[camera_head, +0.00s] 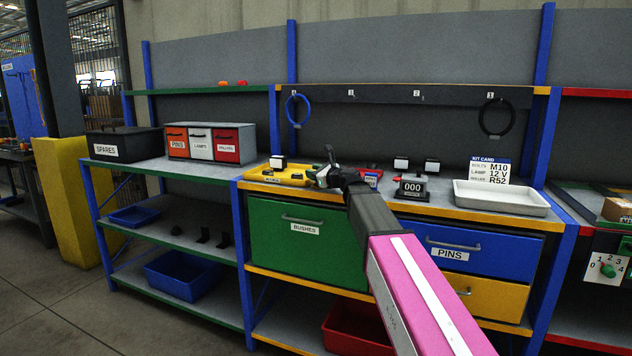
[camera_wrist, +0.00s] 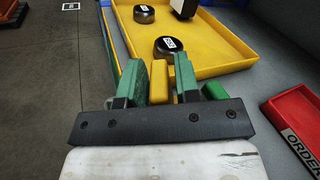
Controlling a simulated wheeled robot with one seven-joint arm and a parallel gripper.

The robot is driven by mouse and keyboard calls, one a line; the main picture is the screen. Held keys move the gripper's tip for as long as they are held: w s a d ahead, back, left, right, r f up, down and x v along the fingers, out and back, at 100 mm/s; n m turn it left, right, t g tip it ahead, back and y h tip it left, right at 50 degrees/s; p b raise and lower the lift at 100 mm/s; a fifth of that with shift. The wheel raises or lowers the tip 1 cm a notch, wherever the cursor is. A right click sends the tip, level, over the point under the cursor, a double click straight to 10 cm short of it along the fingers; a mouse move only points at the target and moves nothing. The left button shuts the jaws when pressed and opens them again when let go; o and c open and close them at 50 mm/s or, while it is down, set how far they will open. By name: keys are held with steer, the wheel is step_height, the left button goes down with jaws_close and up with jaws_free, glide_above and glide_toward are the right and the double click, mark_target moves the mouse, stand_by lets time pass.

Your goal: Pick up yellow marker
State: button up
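A narrow yellow piece, seemingly the yellow marker (camera_wrist: 185,76), shows in the wrist view between my gripper's two green-padded fingers, in front of the yellow tray (camera_wrist: 216,30). Its lower part is hidden behind my gripper's dark crossbar. My gripper (camera_wrist: 187,82) is open, with a thin gap visible on each side of the yellow piece. In the head view my gripper (camera_head: 328,177) is at the right end of the yellow tray (camera_head: 268,177) on the counter, and the marker cannot be made out there.
Two dark round pieces (camera_wrist: 168,48) and a white-topped block lie in the tray. A red ORDER bin (camera_wrist: 300,122) stands to the right in the wrist view. In the head view, a 000 display (camera_head: 411,187) and a white tray (camera_head: 500,196) stand farther right on the counter.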

jaws_close()
steer(key=shift+r, duration=0.1)
